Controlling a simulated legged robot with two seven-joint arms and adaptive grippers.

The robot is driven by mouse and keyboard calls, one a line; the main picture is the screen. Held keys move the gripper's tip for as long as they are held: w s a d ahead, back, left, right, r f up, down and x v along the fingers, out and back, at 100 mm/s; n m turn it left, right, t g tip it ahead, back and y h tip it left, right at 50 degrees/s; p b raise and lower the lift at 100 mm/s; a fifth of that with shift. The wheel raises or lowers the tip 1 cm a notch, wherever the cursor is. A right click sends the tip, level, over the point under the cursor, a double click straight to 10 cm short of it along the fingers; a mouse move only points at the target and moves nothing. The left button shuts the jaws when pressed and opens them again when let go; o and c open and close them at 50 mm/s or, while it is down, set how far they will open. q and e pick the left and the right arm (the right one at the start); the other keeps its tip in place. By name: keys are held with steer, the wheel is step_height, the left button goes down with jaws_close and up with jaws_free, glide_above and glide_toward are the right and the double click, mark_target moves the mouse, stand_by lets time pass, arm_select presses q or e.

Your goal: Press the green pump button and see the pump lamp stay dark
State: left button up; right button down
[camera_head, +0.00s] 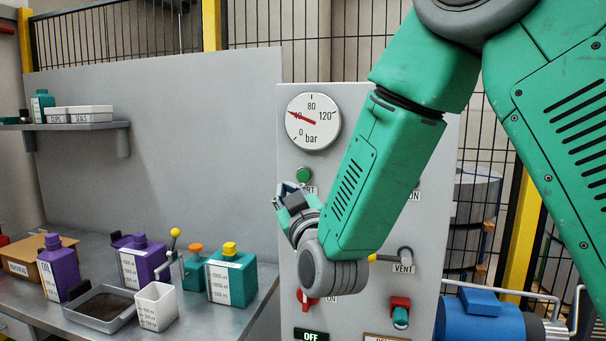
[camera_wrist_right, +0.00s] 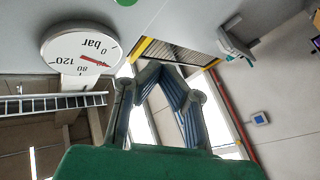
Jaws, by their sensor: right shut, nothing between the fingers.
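The green button (camera_head: 304,175) sits on the grey control panel (camera_head: 262,100), below the gauge, with a partly covered label ending in "RT". My right gripper (camera_head: 289,188) is just below and left of the button in the head view; whether it touches cannot be told. In the wrist view its fingers (camera_wrist_right: 158,72) meet at the tips with nothing between them. My right arm crosses the panel and covers its middle. I cannot make out a pump lamp; a label ending in "ON" shows at the arm's right edge. My left gripper is not in view.
The pressure gauge (camera_head: 313,121) reads about 40 bar. Lower on the panel are a red switch (camera_head: 306,299), a VENT lever (camera_head: 404,254), a red-and-green control (camera_head: 400,313) and an OFF sign (camera_head: 311,336). Bottles and a tray (camera_head: 100,308) stand on the bench at left.

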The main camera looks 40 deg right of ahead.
mark_target(299, 180)
steer(key=shift+w, duration=0.1)
steer(key=w+d, duration=0.2)
steer(key=d, duration=0.1)
steer(key=w+d, duration=0.3)
steer(key=shift+w+d+f+p, duration=0.1)
steer(key=shift+w+d+p, duration=0.05)
steer(key=shift+d+p, duration=0.15)
steer(key=shift+w, duration=0.15)
steer(key=shift+a, duration=0.15)
stand_by(0.7)
stand_by(0.6)
steer(key=shift+w+d, duration=0.2)
steer(key=shift+d, duration=0.15)
